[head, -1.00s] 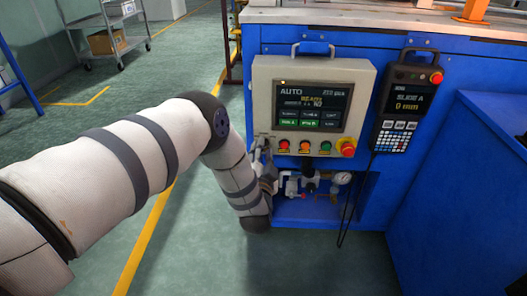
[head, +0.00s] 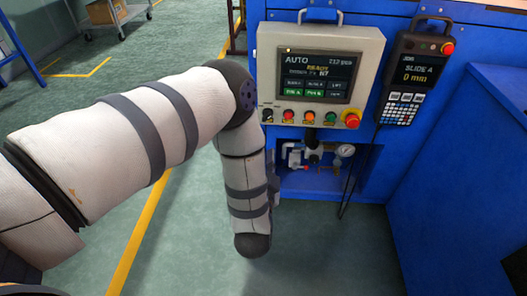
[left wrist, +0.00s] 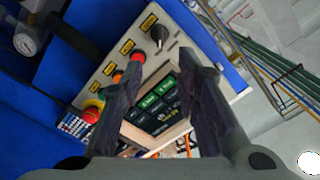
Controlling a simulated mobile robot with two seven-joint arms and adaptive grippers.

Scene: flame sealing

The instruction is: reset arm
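My left arm comes in from the left of the head view and bends down in front of the blue machine. My left gripper (head: 273,180) is mostly hidden behind the forearm there, below the left end of the control panel (head: 264,60). In the left wrist view the two dark fingers of the gripper (left wrist: 162,85) are apart, with nothing between them. The panel's screen (left wrist: 158,107) shows behind the gap, and a black knob (left wrist: 158,34) shows past the fingertips. My right gripper is in neither view.
The panel has a row of buttons and a red emergency stop (head: 352,120). A pendant (head: 411,75) hangs to its right. A gauge (head: 345,150) and valves sit in a recess below. A cart (head: 118,18) stands far back left. Open floor lies left.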

